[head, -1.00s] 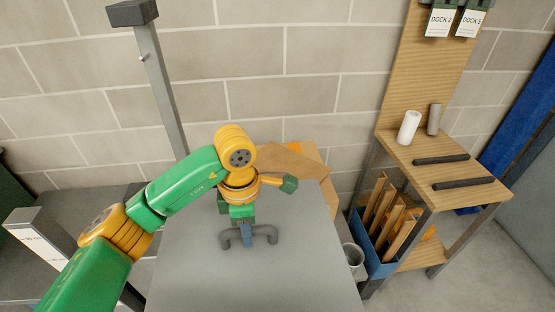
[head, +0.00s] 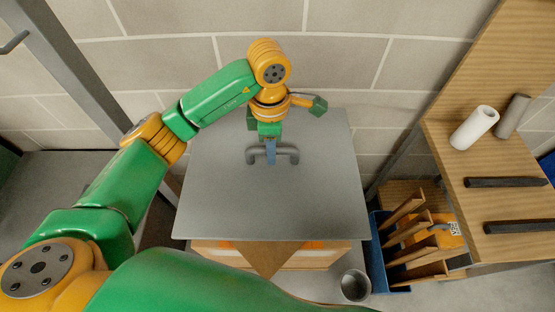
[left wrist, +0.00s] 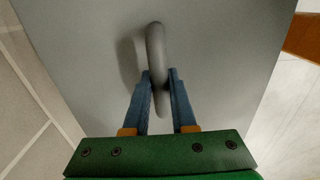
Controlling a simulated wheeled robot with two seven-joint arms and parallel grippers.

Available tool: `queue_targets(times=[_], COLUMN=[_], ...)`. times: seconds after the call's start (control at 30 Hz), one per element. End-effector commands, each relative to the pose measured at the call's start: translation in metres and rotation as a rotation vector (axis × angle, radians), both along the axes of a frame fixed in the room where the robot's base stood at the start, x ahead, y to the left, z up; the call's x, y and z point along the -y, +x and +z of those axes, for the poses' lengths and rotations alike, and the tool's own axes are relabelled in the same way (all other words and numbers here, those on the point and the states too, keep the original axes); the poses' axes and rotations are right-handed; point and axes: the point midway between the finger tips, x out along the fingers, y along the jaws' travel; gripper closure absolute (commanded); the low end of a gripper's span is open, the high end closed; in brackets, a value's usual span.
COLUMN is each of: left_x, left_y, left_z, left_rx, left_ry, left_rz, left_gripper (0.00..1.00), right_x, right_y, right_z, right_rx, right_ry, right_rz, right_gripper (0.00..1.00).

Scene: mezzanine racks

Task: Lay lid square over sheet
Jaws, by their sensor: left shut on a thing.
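The lid (head: 240,200) is a flat grey panel with a grey bar handle (head: 287,155) in the head view. My left gripper (head: 271,156) is shut on this handle, and the left wrist view shows its blue fingers (left wrist: 160,85) on either side of the bar. The brown sheet (head: 265,258) shows only as a pointed corner below the lid's near edge; the lid hides the rest. The sheet hangs over the front of a wooden crate (head: 330,258) with orange contents. I cannot tell whether the lid touches the sheet. My right gripper is not in view.
A block wall stands close behind the lid. On the right is a wooden bench (head: 470,200) with a white roll (head: 474,128) and dark bars. A blue bin (head: 379,250) with wooden slats and a grey cup (head: 355,285) stand right of the crate.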

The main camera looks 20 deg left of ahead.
Motion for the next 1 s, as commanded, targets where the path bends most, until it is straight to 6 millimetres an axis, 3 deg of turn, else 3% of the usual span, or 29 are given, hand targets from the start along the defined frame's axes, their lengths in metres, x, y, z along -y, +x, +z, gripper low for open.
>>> queue_targets(times=[0.4,0.73,0.77,0.87,1.0], left_x=[0.000,0.000,0.000,0.000,0.000], left_y=[-0.001,0.000,-0.001,-0.001,-0.001], left_z=[-0.076,-0.083,-0.083,-0.082,-0.081], left_rx=[-0.002,0.001,0.000,0.000,0.000], left_ry=[-0.001,-0.001,0.000,0.000,0.000], left_rz=[0.000,-0.001,-0.001,-0.001,0.000], left_gripper=[1.00,1.00,0.73,0.46,0.46], right_x=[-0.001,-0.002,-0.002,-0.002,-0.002], right_y=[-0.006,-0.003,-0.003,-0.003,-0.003], right_z=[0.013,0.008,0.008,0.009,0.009], right_rx=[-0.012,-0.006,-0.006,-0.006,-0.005], right_ry=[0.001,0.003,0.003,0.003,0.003], right_rz=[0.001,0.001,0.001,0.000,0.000], right_gripper=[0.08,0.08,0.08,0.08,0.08])
